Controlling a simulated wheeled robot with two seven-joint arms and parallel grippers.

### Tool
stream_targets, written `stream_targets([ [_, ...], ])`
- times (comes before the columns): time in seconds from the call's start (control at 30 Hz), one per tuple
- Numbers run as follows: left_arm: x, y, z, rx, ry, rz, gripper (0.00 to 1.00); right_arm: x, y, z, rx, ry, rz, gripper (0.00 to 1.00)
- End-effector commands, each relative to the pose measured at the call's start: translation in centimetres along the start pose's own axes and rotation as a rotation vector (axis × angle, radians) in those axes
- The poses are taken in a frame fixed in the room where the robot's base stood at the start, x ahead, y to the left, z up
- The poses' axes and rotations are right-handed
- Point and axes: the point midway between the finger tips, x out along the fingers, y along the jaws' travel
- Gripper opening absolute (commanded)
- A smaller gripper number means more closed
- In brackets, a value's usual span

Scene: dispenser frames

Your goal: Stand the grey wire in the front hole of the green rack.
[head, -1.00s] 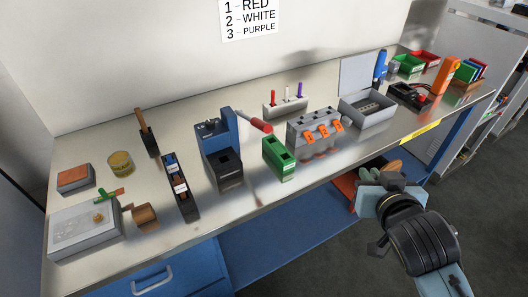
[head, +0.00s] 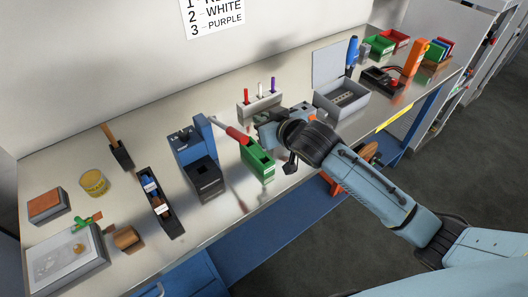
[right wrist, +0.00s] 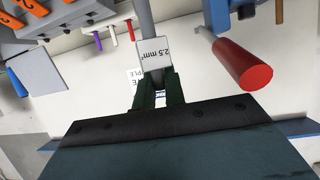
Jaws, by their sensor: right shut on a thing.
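My right gripper (head: 268,118) is above the table, just behind and above the green rack (head: 262,171), in the head view. In the right wrist view its jaws (right wrist: 158,92) are shut on the grey wire (right wrist: 147,18), which carries a white label (right wrist: 155,54) reading 2.5 mm². The wire runs upward out of that picture, so its far end is out of sight. I cannot make out the wire in the head view. The green rack stands on the table with openings in its top. My left gripper is not in view.
A grey bin (head: 341,101) is at right.

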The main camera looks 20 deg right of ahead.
Motion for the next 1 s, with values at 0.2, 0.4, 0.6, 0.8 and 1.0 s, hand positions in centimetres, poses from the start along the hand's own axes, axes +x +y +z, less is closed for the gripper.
stream_targets([
  [0.2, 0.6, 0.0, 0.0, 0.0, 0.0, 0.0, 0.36, 1.4, 0.0, 3.5, 0.001, -0.001, 0.001, 0.0],
  [0.4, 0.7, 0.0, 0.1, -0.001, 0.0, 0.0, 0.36, 1.9, 0.0, 5.0, 0.001, -0.003, 0.001, 0.0],
  [0.6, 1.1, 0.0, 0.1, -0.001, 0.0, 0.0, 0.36, 2.9, 0.0, 7.3, 0.001, -0.002, 0.001, 0.0],
  [0.8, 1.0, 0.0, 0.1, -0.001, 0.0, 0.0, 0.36, 2.9, 0.0, 7.2, 0.001, 0.0, 0.001, 0.0],
  [1.0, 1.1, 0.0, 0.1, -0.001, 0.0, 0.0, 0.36, 3.0, 0.0, 7.5, 0.0, 0.0, 0.001, 0.17],
])
